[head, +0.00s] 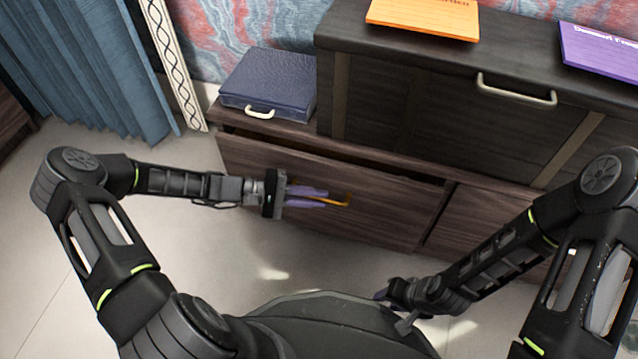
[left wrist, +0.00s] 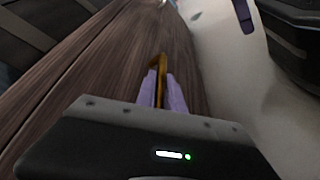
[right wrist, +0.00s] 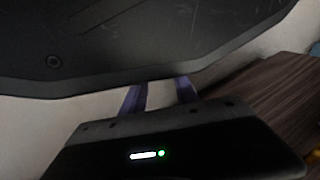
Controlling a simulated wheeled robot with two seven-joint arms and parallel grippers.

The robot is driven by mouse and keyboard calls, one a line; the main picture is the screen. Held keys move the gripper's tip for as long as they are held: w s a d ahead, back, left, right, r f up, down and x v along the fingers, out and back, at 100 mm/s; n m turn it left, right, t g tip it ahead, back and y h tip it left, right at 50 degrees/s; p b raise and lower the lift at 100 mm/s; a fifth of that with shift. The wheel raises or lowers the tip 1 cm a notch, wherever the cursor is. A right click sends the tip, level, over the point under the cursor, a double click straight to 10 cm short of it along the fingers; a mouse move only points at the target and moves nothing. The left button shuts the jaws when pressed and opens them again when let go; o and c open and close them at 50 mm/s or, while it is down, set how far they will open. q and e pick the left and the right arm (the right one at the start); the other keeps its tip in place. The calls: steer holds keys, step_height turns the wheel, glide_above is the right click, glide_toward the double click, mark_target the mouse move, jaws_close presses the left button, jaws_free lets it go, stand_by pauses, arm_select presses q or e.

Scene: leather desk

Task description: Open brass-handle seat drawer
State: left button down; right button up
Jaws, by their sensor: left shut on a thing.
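The wooden seat drawer (head: 393,205) with a brass handle (head: 338,202) is in the low bench in the head view. A dark gap shows along its top edge, so its front stands out from the bench. My left gripper (head: 322,197) is shut on the brass handle, which also shows between its purple fingers in the left wrist view (left wrist: 159,65). My right gripper (head: 380,294) is low at the right, away from the drawer; the right wrist view shows its two purple fingers (right wrist: 160,95) spread apart with nothing between them.
A blue case (head: 268,82) lies on the bench top at the left. A dark cabinet (head: 430,105) with a pale handle stands on the bench, with an orange sign (head: 425,17) and a purple sign (head: 602,55) on top. Open floor (head: 200,265) lies in front.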

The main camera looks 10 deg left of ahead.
arm_select(q)
steer(key=s+p, duration=0.5)
steer(key=s, duration=0.7)
steer(key=shift+s+a+p, duration=0.2)
steer(key=shift+a+p, duration=0.1)
steer(key=shift+a, duration=0.1)
steer(key=c, duration=1.7)
jaws_free()
steer(key=shift+p+v, duration=0.85)
steer(key=shift+v, duration=3.1)
